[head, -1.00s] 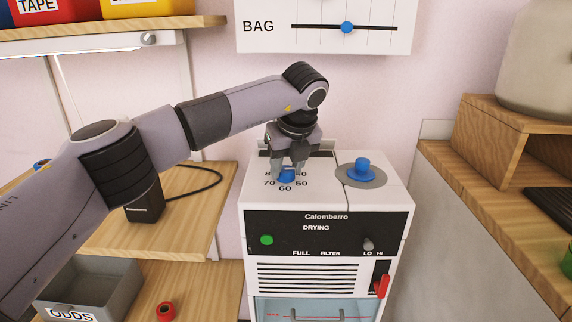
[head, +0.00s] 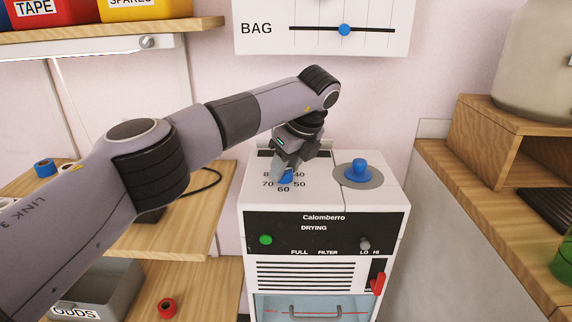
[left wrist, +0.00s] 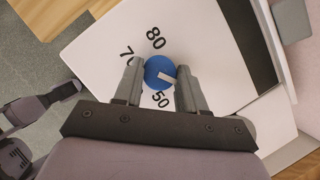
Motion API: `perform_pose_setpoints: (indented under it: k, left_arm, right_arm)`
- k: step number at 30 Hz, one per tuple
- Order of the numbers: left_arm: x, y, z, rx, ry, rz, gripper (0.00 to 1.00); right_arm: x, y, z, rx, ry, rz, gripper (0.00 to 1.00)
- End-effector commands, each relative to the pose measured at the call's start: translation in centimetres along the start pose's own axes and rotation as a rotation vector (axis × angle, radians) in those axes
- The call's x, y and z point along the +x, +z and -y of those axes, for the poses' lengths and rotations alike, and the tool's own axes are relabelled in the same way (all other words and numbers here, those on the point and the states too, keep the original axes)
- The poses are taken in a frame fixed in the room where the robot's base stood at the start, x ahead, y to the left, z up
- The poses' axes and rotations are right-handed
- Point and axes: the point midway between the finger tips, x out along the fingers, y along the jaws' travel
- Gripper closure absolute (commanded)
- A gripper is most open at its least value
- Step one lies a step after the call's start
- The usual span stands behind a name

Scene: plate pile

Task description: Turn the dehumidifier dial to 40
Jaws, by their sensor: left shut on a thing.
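The dehumidifier (head: 325,262) is a white cabinet with a black front panel. My left gripper (head: 284,172) comes down from above and is shut on the dial. In the left wrist view, the dial (left wrist: 158,70) sits between both fingers, its white mark pointing right toward one finger. The fingers hide 40 and 60 there.
A blue knob on a grey disc (head: 359,173) stands right of the dial. A red lever (head: 378,280) is on the front. A wooden shelf unit (head: 480,150) stands at the right; a grey ODDS bin (head: 105,285) and a red ring (head: 167,308) are at lower left.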

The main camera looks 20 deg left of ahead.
Motion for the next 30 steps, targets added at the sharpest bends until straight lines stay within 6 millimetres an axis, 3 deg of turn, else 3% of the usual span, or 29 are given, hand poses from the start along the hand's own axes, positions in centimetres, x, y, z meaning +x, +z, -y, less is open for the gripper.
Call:
perform_pose_setpoints:
  k: [6,7,9,20,30]
  left_arm:
    - [-0.1,0.1,0.0,-0.003,-0.003,0.003,0.90]
    - [-0.1,0.1,0.0,-0.003,-0.003,0.003,0.50]
    - [-0.1,0.1,0.0,-0.003,-0.002,0.002,0.34]
    - [-0.7,0.0,0.1,0.000,-0.003,0.001,0.34]
    - [-6.0,0.1,0.1,-0.001,-0.003,0.003,0.34]
  right_arm:
    - [0.0,0.0,0.0,0.000,0.001,0.001,0.00]
    - [0.0,0.0,0.0,0.000,0.001,0.001,0.00]
    - [0.0,0.1,0.0,0.000,0.001,0.001,0.00]
    - [0.0,0.1,0.0,0.000,0.001,0.002,0.00]
    - [-0.1,0.0,0.0,0.000,0.001,0.003,0.00]
